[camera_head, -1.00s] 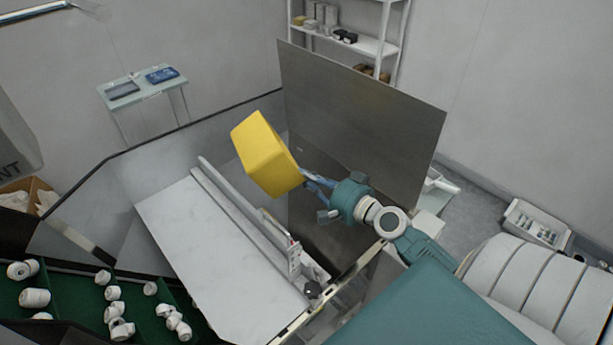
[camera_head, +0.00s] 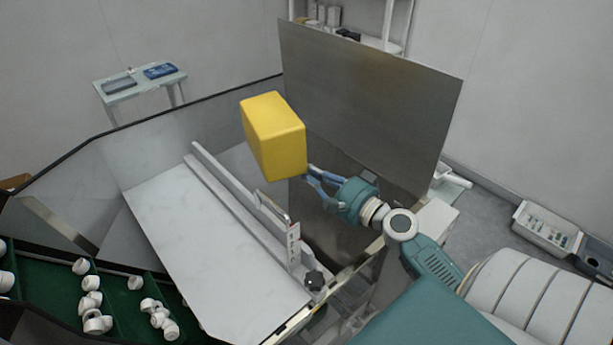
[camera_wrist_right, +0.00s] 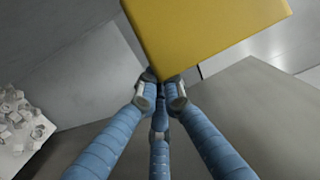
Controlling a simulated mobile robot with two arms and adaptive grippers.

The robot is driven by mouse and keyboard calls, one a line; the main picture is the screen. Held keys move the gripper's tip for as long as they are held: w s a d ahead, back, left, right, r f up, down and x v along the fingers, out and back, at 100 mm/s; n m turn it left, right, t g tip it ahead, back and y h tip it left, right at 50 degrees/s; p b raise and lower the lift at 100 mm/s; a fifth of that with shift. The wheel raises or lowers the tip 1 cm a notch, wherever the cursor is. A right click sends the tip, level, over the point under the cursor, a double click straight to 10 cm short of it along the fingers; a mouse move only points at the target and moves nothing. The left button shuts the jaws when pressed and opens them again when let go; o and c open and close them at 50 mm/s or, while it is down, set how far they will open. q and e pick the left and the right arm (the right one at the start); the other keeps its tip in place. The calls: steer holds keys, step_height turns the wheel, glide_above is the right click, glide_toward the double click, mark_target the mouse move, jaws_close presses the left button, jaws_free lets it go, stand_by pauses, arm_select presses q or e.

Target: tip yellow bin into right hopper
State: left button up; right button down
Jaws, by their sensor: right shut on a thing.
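The yellow bin (camera_head: 275,137) is held up in the air over the far part of the metal-walled cell, in front of the tall grey panel. Its smooth closed faces show in the head view; its opening and any contents are hidden. My right gripper (camera_head: 308,174) is shut on the bin's lower right corner. In the right wrist view the fingers (camera_wrist_right: 160,85) meet at the edge of the yellow bin (camera_wrist_right: 205,35). The right hopper seems to be the dark metal well (camera_head: 325,225) below the gripper, partly hidden by my arm. My left gripper is out of view.
A tall metal panel (camera_head: 375,100) stands behind my right arm. A white sloped plate (camera_head: 205,245) with a raised rail (camera_head: 225,200) lies left of the well. White caps (camera_head: 92,305) lie on green surfaces at lower left. A small side table (camera_head: 140,85) stands at the back.

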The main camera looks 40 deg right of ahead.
steer(key=m+b, duration=0.2)
steer(key=m+t+b, duration=0.1)
steer(key=m+b, duration=0.1)
steer(key=f+m+t+b, duration=0.1)
steer(key=b, duration=0.1)
steer(key=shift+w+a+f+m+h, duration=0.1)
steer(key=shift+a+m+h, duration=0.2)
steer(key=shift+m, duration=0.1)
stand_by(1.1)
